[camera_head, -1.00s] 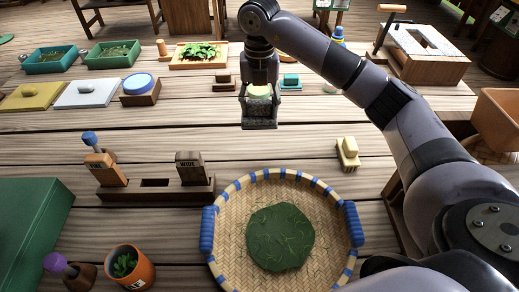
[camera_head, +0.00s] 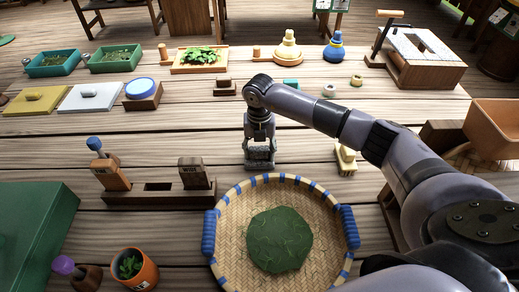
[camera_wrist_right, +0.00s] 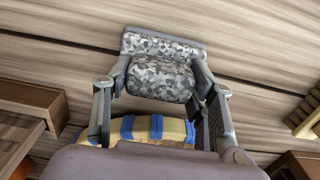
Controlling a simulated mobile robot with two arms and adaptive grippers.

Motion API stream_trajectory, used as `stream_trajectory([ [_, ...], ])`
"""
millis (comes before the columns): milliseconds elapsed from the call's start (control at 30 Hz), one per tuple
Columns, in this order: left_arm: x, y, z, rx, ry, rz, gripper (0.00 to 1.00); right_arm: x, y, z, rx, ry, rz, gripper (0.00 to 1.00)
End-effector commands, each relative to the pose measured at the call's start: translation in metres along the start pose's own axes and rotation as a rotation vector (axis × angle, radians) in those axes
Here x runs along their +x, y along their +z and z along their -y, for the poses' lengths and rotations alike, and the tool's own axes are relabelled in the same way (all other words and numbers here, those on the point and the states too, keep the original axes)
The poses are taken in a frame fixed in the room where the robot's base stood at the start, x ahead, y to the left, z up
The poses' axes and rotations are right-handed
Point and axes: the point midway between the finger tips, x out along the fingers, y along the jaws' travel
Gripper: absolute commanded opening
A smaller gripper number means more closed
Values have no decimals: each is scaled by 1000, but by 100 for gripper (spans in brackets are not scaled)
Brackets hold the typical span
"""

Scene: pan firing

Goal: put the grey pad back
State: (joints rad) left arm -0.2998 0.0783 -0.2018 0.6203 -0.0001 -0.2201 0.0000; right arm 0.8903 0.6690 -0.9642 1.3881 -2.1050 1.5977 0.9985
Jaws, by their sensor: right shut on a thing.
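My right gripper (camera_head: 260,150) is in the middle of the table, just behind the round woven tray (camera_head: 240,188). It is shut on the grey pad (camera_head: 259,164), which hangs under the fingers. In the right wrist view the grey pad (camera_wrist_right: 165,47) has a mottled grey pattern, with a thick grip part between the two fingers (camera_wrist_right: 160,85). I cannot tell whether its underside touches the table. My left gripper is not in view.
A cream block (camera_head: 346,160) stands right of the gripper. A wooden rack (camera_head: 155,197) with two upright blocks is to the left. A brown block (camera_head: 225,88) and a teal block (camera_head: 291,85) lie behind.

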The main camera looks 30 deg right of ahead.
Motion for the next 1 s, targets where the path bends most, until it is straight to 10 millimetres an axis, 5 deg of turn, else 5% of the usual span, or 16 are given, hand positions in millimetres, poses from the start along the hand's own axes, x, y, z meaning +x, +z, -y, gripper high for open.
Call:
stream_trajectory([
  [100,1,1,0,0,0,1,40,3,-1,1,-1,-2,-3,0],
  [133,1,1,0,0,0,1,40,4,-2,1,-1,-4,-5,52],
  [433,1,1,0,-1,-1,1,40,4,-2,1,0,-5,-6,71],
  [800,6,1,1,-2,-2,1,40,9,-2,1,0,-3,-5,71],
  [1000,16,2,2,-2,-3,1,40,-22,1,0,-1,1,3,71],
])
